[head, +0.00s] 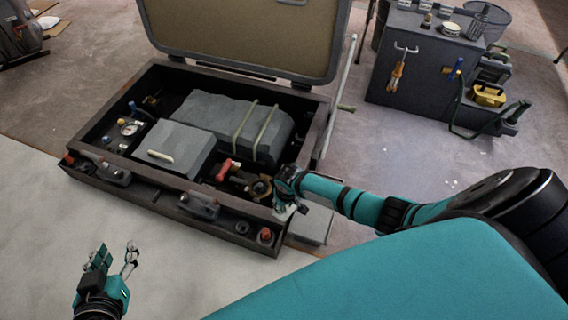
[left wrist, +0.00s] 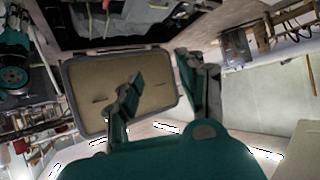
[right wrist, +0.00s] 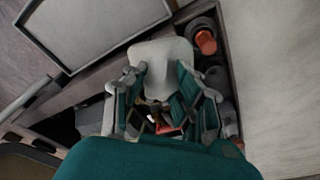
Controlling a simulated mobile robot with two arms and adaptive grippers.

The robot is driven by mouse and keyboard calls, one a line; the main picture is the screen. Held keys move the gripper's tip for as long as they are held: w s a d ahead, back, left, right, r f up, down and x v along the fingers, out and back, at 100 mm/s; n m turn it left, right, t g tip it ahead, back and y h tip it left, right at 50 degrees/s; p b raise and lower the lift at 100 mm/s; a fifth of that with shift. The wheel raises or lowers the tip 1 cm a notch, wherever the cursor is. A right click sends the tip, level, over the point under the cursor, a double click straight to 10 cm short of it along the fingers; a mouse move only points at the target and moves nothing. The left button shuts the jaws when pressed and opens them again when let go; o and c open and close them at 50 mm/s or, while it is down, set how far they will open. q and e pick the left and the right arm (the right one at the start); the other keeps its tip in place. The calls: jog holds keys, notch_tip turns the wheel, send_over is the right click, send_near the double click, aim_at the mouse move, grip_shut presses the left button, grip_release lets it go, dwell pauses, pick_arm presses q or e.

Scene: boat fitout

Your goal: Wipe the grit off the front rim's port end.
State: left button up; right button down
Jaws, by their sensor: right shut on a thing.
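The front rim (head: 190,187) is the dark near edge of the open box. My right gripper (head: 287,200) is at the rim's right end. It is shut on a pale grey wiping cloth, seen in the right wrist view (right wrist: 160,68) and as a small light patch in the head view (head: 284,213). The cloth lies at or just over the rim corner; I cannot tell whether it touches. I cannot make out grit on the rim. My left gripper (head: 117,256) is open and empty, over the pale floor in front of the box.
The box holds a grey lidded block (head: 175,147), a long strapped grey block (head: 232,122) and a red-handled valve (head: 226,169). Its lid (head: 245,35) stands open behind. A small grey tray (head: 312,223) is beside the right corner. A dark cabinet (head: 425,65) stands back right.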

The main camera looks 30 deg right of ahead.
jog(key=shift+r+p, duration=0.3)
jog(key=shift+r, duration=0.05)
pick_arm(q)
jog(key=s+a+f+g+y, duration=0.1)
jog(key=s+a+f+g, duration=0.1)
jog(key=s+f+g, duration=0.1)
jog(key=shift+s+f+g+p, duration=0.35)
jog(key=shift+s+f, duration=0.2)
jog(key=shift+s, duration=0.4)
pick_arm(e)
jog(key=shift+r, duration=0.25)
pick_arm(q)
jog(key=shift+a, duration=0.1)
